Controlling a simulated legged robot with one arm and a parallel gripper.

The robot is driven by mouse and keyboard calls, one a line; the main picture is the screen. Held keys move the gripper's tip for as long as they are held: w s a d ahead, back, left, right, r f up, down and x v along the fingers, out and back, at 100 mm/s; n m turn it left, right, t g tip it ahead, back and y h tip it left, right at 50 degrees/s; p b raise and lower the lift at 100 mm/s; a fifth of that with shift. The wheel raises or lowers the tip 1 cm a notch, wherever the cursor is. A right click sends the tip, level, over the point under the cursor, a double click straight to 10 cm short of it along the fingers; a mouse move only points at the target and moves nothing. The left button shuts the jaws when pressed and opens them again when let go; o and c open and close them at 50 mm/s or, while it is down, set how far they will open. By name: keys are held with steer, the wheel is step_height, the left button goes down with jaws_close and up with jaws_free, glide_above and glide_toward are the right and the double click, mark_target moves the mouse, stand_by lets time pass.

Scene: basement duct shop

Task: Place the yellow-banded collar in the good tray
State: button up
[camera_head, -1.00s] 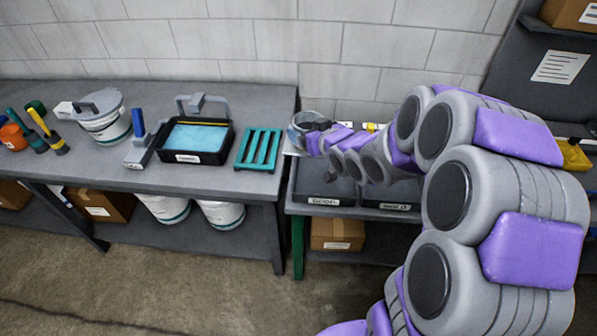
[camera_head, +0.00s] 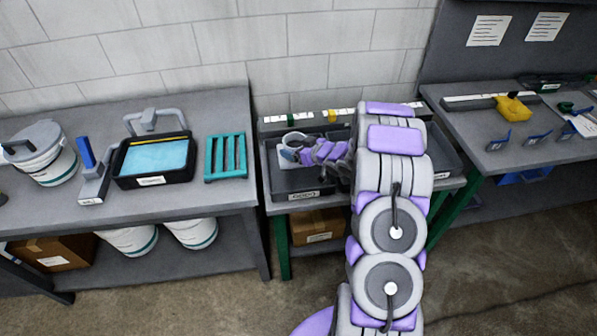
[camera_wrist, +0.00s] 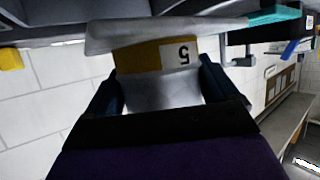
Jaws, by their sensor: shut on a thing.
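The collar (camera_head: 294,138) is a pale grey ring, held at the end of my arm over the left dark tray in the head view. In the wrist view, the collar (camera_wrist: 160,97) shows a yellow band with a label that reads 5, upside down. My gripper (camera_wrist: 166,88) is shut on it, with a dark finger on each side. In the head view, my gripper (camera_head: 303,154) partly hides the collar. The left tray (camera_head: 312,186) has a front label that seems to read GOOD. I cannot tell how high the collar is above its floor.
A second dark tray (camera_head: 446,161) stands to the right, mostly behind my arm. The left bench holds a teal rack (camera_head: 225,157), a black bin with blue contents (camera_head: 157,157) and a white bucket (camera_head: 42,155). The right bench (camera_head: 470,133) carries tools and a yellow object (camera_head: 513,107).

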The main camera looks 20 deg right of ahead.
steer(key=shift+a+f, duration=0.3)
steer(key=shift+f, duration=0.1)
steer(key=shift+a+f, duration=0.15)
steer(key=shift+f, duration=0.1)
steer(key=b, duration=0.2)
glide_above(300, 177)
steer(key=d, duration=0.2)
step_height(300, 177, down, 6)
steer(key=shift+a+r, duration=0.15)
steer(key=shift+s+a+f, duration=0.1)
steer(key=shift+s+f, duration=0.1)
steer(key=shift+s, duration=0.1)
steer(key=shift+s+a+f, duration=0.2)
steer(key=shift+a+f, duration=0.25)
steer(key=shift+f, duration=0.05)
steer(key=shift+s+a+f, duration=0.15)
steer(key=shift+a+f, duration=0.3)
steer(key=shift+f, duration=0.05)
steer(key=f, duration=0.1)
steer(key=w+f, duration=0.1)
steer(key=f, duration=0.1)
steer(key=shift+w+a+f+b, duration=0.15)
steer(key=shift+w+a+b, duration=0.1)
steer(key=shift+b, duration=0.15)
steer(key=shift+c, duration=0.5)
steer(key=shift+s+r, duration=0.1)
steer(key=shift+r, duration=0.1)
steer(key=shift+c, duration=0.6)
steer(key=shift+d+r, duration=0.1)
steer(key=shift+d, duration=0.3)
